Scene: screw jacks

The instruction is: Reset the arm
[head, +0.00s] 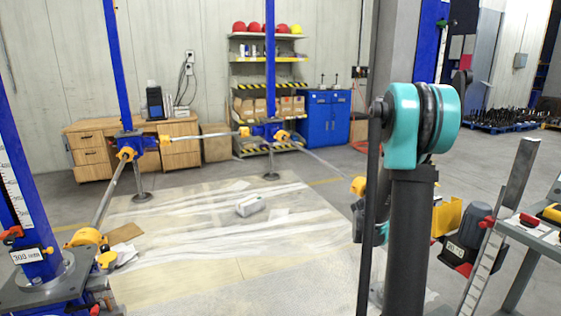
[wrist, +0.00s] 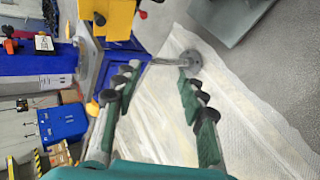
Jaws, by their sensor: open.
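My gripper (wrist: 156,76) is open and empty in the wrist view, with its two dark green fingers spread apart. A blue screw jack (wrist: 118,52) with a yellow block (wrist: 108,18) on it stands beyond the fingertips, apart from them. In the head view, my arm's teal joint and dark link stand at right of centre; I cannot make out the gripper's fingers there. Blue screw jack posts stand at the left front (head: 40,262), the back left (head: 126,140) and the back centre (head: 270,128), linked by rods with yellow fittings.
A grey bundle (head: 250,205) lies on the sheeted floor (head: 200,255) between the posts. A wooden desk (head: 90,150), shelves and a blue cabinet (head: 325,118) line the back wall.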

